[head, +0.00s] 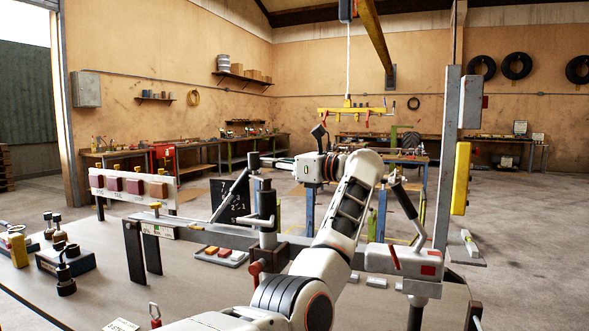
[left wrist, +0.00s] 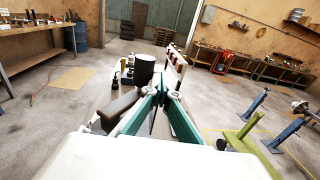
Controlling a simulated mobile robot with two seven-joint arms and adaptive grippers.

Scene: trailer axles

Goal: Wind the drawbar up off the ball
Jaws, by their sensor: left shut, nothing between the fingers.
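The drawbar (head: 195,234) is a grey beam running across the front of the head view. At its right end is a pale coupling (head: 405,262) with red patches; the ball beneath is hidden or too small to tell. A dark upright jack (head: 267,208) stands at the beam, with a slanting grey rod (head: 230,195) beside it. My left gripper (head: 268,160) is above the jack, pointing left. In the left wrist view its teal fingers (left wrist: 167,92) are shut and empty, close to a dark cylinder (left wrist: 144,70); contact is unclear. My right gripper is out of view.
The grey bench (head: 95,255) holds a tray of coloured blocks (head: 220,256) and dark fittings (head: 64,270). A board with red blocks (head: 130,186) stands behind at left. A yellow lifting beam (head: 350,111) hangs beyond. Open floor (head: 520,230) lies to the right.

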